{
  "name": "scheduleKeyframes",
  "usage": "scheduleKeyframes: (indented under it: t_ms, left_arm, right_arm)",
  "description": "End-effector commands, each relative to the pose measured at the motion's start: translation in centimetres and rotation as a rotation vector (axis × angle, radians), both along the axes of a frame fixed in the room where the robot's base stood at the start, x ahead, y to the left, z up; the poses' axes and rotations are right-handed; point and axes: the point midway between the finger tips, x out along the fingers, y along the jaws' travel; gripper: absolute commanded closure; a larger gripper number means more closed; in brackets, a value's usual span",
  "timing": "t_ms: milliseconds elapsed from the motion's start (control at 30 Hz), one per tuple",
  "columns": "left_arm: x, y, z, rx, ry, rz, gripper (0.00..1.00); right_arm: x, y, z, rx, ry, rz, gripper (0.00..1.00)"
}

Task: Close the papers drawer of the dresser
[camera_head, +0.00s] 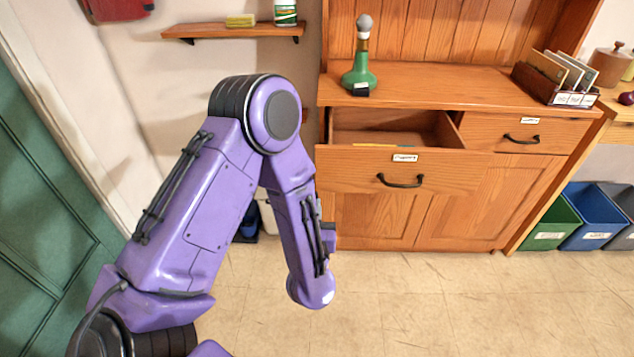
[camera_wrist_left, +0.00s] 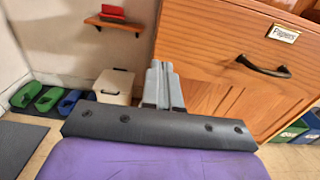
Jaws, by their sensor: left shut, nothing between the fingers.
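The papers drawer (camera_head: 345,162) is the left drawer of the wooden dresser (camera_head: 480,89). It is pulled out, and its open inside shows behind the front. In the left wrist view its front (camera_wrist_left: 215,38) carries a "Papers" label (camera_wrist_left: 283,33) and a dark curved handle (camera_wrist_left: 263,67). My left gripper (camera_wrist_left: 162,70) is shut and empty, its grey fingers pointing toward the dresser. They appear left of the handle, near the left edge of the drawer front. I cannot tell whether they touch it. In the head view the gripper fingers cannot be made out. My right gripper is not in view.
The right drawer (camera_head: 490,135) is shut. A green bottle-like object (camera_head: 360,75) and a card holder (camera_head: 545,88) stand on the dresser top. Bins (camera_head: 595,225) stand at right. A wall shelf (camera_head: 235,32) is left. A pale box (camera_wrist_left: 114,86) and green shoes (camera_wrist_left: 48,98) lie left.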

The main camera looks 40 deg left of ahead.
Motion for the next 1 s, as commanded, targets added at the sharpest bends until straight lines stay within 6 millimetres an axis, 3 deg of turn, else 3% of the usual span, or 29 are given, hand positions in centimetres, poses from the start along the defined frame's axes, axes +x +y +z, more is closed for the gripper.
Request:
scheduleKeyframes:
  t_ms: [200, 433, 600, 1000]
  left_arm:
    - [4.0, 2.8, 0.2, 0.003, 0.001, 0.002, 1.00]
    - [7.4, 5.1, 0.1, 0.003, 0.003, 0.000, 1.00]
    - [8.5, 5.8, 0.0, 0.004, 0.005, 0.000, 1.00]
    - [8.7, 5.9, -0.1, 0.004, 0.005, -0.001, 1.00]
  right_arm:
    - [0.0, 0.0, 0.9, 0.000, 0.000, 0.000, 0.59]
    - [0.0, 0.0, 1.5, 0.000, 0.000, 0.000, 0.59]
    - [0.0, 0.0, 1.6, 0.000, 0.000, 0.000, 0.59]
    - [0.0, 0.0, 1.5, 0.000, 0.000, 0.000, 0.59]
